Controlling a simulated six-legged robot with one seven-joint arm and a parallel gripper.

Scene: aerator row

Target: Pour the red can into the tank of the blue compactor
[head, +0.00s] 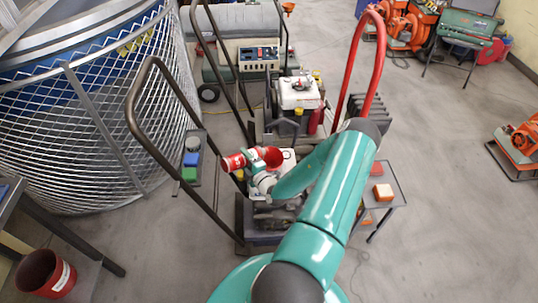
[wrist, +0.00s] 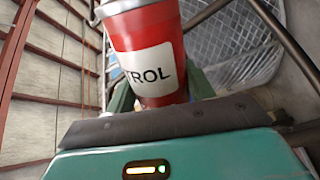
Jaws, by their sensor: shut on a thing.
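My gripper (head: 256,160) is shut on the red can (head: 233,162), which lies nearly on its side in the head view. In the wrist view the red can (wrist: 150,60) stands between the green fingers, its white label reading "TROL". A red round opening (head: 270,157) shows just right of the fingers; I cannot tell whether it is part of the can or a funnel. Below is a dark machine with a white tank (head: 288,160) and a brown handle (head: 150,75), partly hidden by my arm. I see no clear blue on it. Any liquid is not visible.
A mesh-walled round tank (head: 90,120) is at left. A small table (head: 398,180) stands at right.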

